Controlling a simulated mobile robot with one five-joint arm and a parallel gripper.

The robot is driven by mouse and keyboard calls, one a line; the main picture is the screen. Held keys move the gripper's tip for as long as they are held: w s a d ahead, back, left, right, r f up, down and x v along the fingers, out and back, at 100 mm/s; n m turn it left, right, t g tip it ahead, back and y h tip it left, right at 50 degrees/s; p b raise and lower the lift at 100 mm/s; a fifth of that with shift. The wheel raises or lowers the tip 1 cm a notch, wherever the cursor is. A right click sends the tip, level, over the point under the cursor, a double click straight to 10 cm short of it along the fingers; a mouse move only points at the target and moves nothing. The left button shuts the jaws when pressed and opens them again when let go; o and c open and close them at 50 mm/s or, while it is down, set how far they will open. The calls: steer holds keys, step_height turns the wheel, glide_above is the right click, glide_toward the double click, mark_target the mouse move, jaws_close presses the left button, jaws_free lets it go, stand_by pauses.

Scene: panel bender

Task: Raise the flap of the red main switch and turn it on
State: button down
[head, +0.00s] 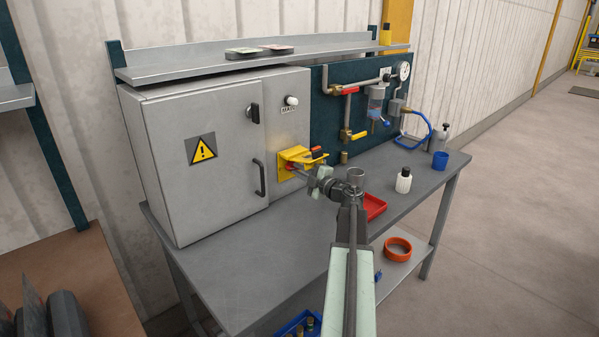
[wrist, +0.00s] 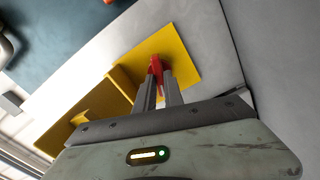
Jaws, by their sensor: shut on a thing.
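The red main switch (wrist: 156,65) sits on a yellow plate (wrist: 178,52) on the cabinet front. In the wrist view my gripper (wrist: 158,82) has its two fingers shut on the red switch handle. The yellow flap (wrist: 118,88) stands out from the plate beside the fingers. In the head view the flap (head: 308,160) sticks out from the yellow plate (head: 286,158), above my gripper (head: 294,169). Only a bit of the red switch (head: 290,167) shows there. The fingers hide part of the handle, so its exact turn angle is hard to tell.
The grey cabinet (head: 200,190) has a black door handle (head: 259,178) and a white lamp (head: 291,101). Pipes and a gauge (head: 404,71) are behind, right.

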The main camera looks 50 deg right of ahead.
steer(key=m, duration=1)
steer(key=shift+m, duration=0.7)
steer(key=c, duration=1.4)
jaws_free()
steer(key=shift+c, duration=0.2)
steer(key=s, duration=0.7)
steer(key=shift+s+a, duration=0.2)
steer(key=shift+s, duration=0.2)
